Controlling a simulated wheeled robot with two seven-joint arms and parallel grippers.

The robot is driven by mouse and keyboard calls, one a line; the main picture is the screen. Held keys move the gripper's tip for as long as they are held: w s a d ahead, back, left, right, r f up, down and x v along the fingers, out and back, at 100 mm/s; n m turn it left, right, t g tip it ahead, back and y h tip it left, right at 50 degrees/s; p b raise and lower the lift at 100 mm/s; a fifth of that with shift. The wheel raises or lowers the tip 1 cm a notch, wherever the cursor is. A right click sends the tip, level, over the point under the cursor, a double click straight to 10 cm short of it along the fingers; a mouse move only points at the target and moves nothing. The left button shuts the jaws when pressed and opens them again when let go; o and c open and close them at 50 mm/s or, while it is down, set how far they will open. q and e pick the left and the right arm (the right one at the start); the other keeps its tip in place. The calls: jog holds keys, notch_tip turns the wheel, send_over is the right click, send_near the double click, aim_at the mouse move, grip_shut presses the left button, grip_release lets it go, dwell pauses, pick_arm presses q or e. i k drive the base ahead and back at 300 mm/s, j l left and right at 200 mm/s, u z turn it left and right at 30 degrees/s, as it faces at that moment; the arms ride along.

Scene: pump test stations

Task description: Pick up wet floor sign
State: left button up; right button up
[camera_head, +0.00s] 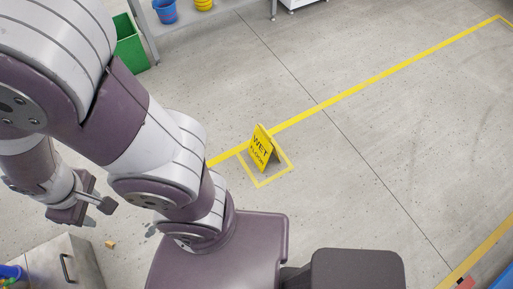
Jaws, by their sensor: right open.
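A yellow wet floor sign (262,148) stands upright on the concrete floor, near the middle of the head view. Dark lettering on its face reads "WET FLOOR". It stands within a small yellow outlined square on the floor. My right gripper (91,211) is at the lower left of the view, open and empty, well to the left of the sign and apart from it. My arm and my base lie between the gripper and the sign in the picture. My left gripper is not in view.
A green bin (130,42) stands at the upper left, beside a shelf with a blue bucket (164,11). A metal cabinet (66,262) is at the lower left, with a small orange-brown block (110,244) nearby. Floor right of the sign is clear, crossed by a yellow line (400,61).

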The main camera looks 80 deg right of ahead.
aim_at(261, 146)
jog(key=z, duration=3.05)
jog(key=i+l+z, duration=0.15)
jog(key=i, duration=0.3)
jog(key=i+l+z, duration=0.15)
jog(key=i, duration=0.3)
jog(key=i+l+z, duration=0.1)
jog(key=i+l, duration=0.15)
jog(key=i, duration=0.25)
